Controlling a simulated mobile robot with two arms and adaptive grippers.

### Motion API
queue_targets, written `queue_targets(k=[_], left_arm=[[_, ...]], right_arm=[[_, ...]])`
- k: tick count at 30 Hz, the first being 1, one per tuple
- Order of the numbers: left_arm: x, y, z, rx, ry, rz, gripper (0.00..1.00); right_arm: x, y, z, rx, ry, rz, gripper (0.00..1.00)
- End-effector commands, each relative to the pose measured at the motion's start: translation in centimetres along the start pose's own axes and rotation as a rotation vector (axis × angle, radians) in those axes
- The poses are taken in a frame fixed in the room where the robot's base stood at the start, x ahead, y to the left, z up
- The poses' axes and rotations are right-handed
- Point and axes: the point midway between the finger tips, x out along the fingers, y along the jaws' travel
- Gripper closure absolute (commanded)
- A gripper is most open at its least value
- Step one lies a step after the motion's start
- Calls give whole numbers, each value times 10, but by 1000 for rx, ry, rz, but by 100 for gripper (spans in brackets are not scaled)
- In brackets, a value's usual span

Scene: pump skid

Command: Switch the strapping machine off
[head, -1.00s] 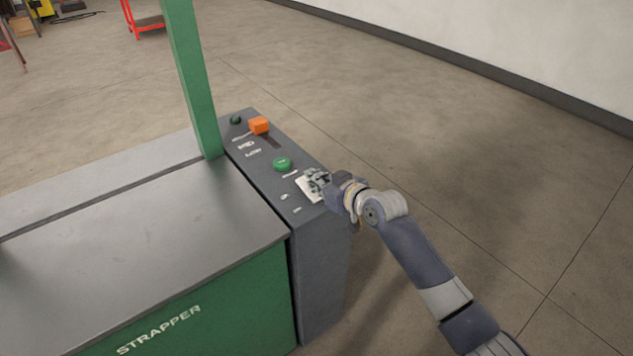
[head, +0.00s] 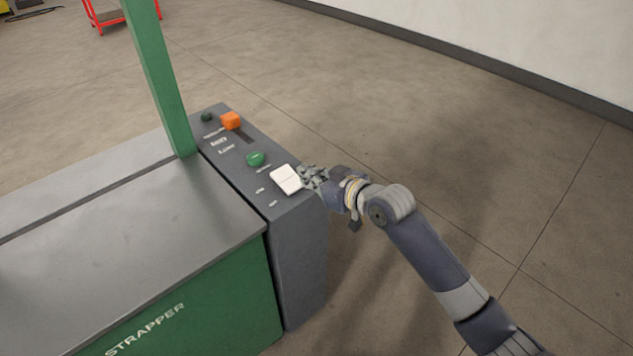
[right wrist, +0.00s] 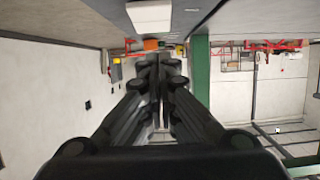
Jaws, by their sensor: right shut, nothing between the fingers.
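The strapping machine (head: 130,215) is a grey-topped green bench marked STRAPPER, with a dark grey control panel (head: 300,225) along its right side. A white rocker switch (head: 286,179) sits near the panel's front end, with small labels beside it; I cannot read which side is pressed. The switch also shows at the top of the right wrist view (right wrist: 149,16). My right gripper (head: 308,176) is shut and empty, just right of the switch at the panel's right edge. I cannot tell whether it touches the panel. My left gripper is not in view.
A green button (head: 256,159), an orange slider knob (head: 230,121) on a slot and a dark round knob (head: 206,117) lie farther back on the panel. A green post (head: 158,80) rises beside it. The floor to the right is clear.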

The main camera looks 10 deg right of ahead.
Motion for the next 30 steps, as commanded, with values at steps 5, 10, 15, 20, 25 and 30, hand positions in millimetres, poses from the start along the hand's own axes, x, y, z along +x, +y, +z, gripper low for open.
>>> queue_targets(k=[5,10,15,20,25,30], left_arm=[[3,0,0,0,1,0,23],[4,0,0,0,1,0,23],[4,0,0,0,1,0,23],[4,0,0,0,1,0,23],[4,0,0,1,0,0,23],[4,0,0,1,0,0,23]], right_arm=[[-18,0,6,1,0,0,100],[-24,0,6,1,0,0,100],[-24,0,6,1,0,0,100],[-24,0,6,1,0,0,100],[-23,2,11,6,-6,5,100],[-10,23,72,65,-81,65,100]])
